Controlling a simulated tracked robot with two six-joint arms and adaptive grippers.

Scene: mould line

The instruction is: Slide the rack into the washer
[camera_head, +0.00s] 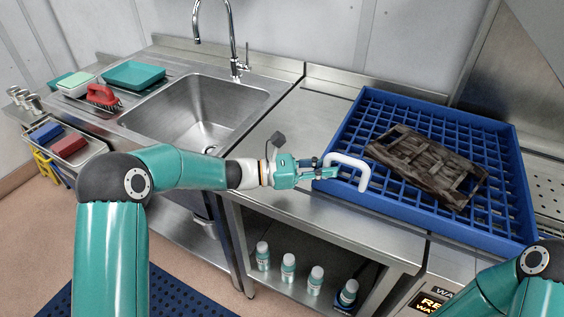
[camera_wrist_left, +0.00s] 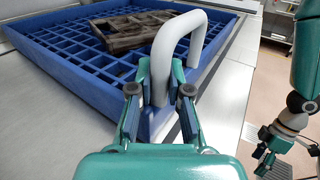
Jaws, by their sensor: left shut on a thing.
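The blue grid rack (camera_head: 350,125) lies flat on the steel counter and reaches right toward the washer side. A dark brown slatted mould (camera_head: 428,165) lies in it. A white loop handle (camera_head: 362,180) stands at the rack's near left corner. My left gripper (camera_head: 316,172) is shut on this handle (camera_wrist_left: 183,38); its fingers (camera_wrist_left: 160,100) close around one leg of the loop in the left wrist view. My right gripper (camera_wrist_left: 272,150) shows small at the right of that view, away from the rack; its jaw state is unclear. A steel hood (camera_head: 525,65) stands at the upper right; no washer opening is clear.
A sink (camera_head: 205,110) with a tall tap (camera_head: 236,65) is left of the counter. Teal trays (camera_head: 133,75) and a red brush (camera_head: 102,96) lie on its drainboard. Several bottles (camera_head: 288,266) stand on the shelf below. A perforated surface (camera_head: 548,187) lies beyond the rack.

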